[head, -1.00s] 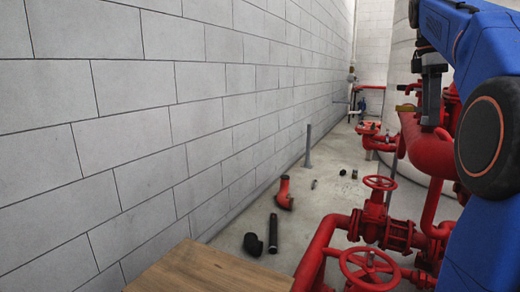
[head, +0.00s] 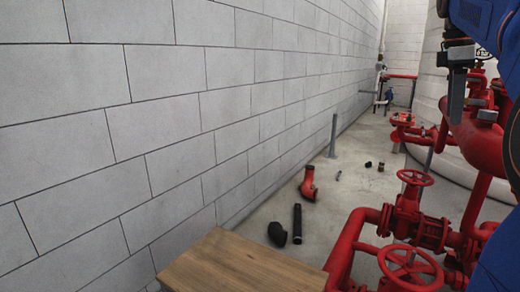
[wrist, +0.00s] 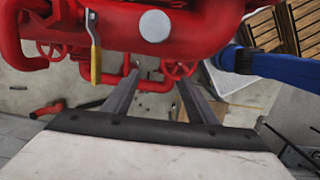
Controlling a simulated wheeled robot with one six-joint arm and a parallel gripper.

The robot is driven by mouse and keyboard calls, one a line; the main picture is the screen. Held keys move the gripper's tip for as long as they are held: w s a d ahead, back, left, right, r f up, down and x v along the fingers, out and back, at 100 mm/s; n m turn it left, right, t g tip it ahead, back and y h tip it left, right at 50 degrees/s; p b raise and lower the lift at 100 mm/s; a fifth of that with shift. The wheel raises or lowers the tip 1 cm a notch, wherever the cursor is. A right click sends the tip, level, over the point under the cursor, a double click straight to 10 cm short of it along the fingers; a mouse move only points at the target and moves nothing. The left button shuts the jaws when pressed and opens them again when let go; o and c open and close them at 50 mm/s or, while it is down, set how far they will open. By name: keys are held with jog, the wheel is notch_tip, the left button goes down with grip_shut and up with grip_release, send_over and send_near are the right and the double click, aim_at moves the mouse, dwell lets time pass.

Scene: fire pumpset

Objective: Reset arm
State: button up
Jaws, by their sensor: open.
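My gripper (head: 456,92) is at the upper right of the head view, in front of the red pipework (head: 478,130). In the wrist view, my gripper (wrist: 157,82) has its two grey fingers apart with nothing held between them. Red pipes (wrist: 205,25) cross the top of that view beyond the fingers. A lever with a yellow handle (wrist: 95,62) hangs from them at the left, and a pale round cap (wrist: 154,26) shows near the middle. My blue arm is partly cut off at the right edge of the head view.
A red valve handwheel (head: 415,178) and a nearer one (head: 410,268) stand at lower right. A wooden top (head: 240,265) is at the bottom. A red elbow (head: 308,185), black tube (head: 297,223) and black elbow (head: 277,234) lie on the floor. A block wall (head: 170,120) fills the left.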

jog(key=s+a+f+m+t, duration=0.1)
jog(key=s+a+f+m, duration=0.1)
jog(key=s+a+f, duration=0.4)
jog(key=s+a+f+m+t, duration=0.1)
jog(key=a+f+m+t, duration=0.15)
jog(key=a+f, duration=0.65)
jog(key=s+a+f+m+t, duration=0.1)
jog(key=s+a+f+m, duration=0.2)
jog(key=f, duration=0.7)
jog(key=s+a+f+m+y, duration=0.1)
jog(key=s+a+f+m, duration=0.2)
jog(key=s+a+f, duration=0.3)
notch_tip(320, 180, down, 5)
jog(key=shift+s+a+f+t+y, duration=0.15)
jog(key=shift+s+a+t+y, duration=0.2)
jog(key=shift+s, duration=0.9)
jog(key=shift+c, duration=0.7)
